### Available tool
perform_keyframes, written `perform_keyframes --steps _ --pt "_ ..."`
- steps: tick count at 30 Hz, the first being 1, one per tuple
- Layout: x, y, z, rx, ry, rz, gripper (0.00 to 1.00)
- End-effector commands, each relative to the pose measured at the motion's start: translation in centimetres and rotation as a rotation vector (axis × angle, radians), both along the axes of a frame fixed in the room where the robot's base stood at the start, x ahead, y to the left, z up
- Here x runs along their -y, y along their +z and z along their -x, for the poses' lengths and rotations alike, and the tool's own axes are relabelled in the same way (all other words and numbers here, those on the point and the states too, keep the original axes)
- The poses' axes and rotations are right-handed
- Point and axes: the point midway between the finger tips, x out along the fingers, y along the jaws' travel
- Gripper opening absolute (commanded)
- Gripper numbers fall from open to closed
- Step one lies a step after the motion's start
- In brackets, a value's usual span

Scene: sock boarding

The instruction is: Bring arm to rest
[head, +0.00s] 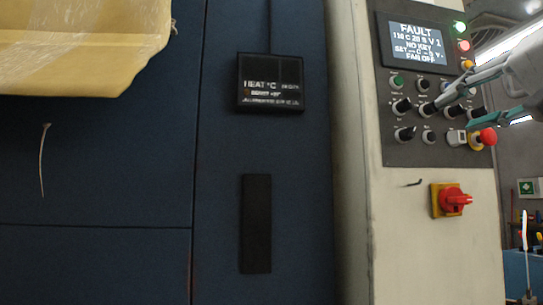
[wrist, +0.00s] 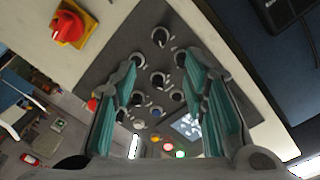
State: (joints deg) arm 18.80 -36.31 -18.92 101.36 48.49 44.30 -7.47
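My gripper (head: 440,96) is at the right of the head view, in front of the control panel (head: 408,154). In the wrist view my gripper (wrist: 161,68) shows two teal-padded fingers spread apart with nothing held between them. Panel knobs show in the gap beyond the fingers. I cannot tell from these frames whether a fingertip touches a knob. The fingers and arm hide part of the panel's right side in the head view.
The panel's screen (head: 418,44) reads FAULT and NO KEY. A red emergency button (head: 487,137) sits below my gripper. A red rotary switch (head: 455,200) on a yellow plate juts out lower down. A heat display (head: 271,83) hangs on the dark blue cabinet (head: 100,180).

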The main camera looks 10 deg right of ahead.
Motion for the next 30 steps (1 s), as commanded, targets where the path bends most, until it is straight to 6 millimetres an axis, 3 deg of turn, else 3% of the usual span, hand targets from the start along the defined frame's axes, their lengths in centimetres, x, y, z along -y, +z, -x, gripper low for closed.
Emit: perform_keyframes --steps 7,11,14,16,20,24,30 --pt "-0.2 -0.3 -0.1 -0.007 0.004 0.001 0.4" --pt "-1.8 -3.1 -0.9 -0.079 0.051 0.014 0.4" --pt "-4.5 -7.8 -1.8 -0.2 0.125 0.04 0.4" --pt "-6.8 -12.0 -2.0 -0.31 0.189 0.07 0.4" --pt "-10.8 -20.1 -1.0 -0.524 0.306 0.138 0.4" --pt "-14.2 -28.7 2.1 -0.767 0.424 0.235 0.4" --pt "-16.2 -38.7 8.5 -1.091 0.551 0.398 0.4"
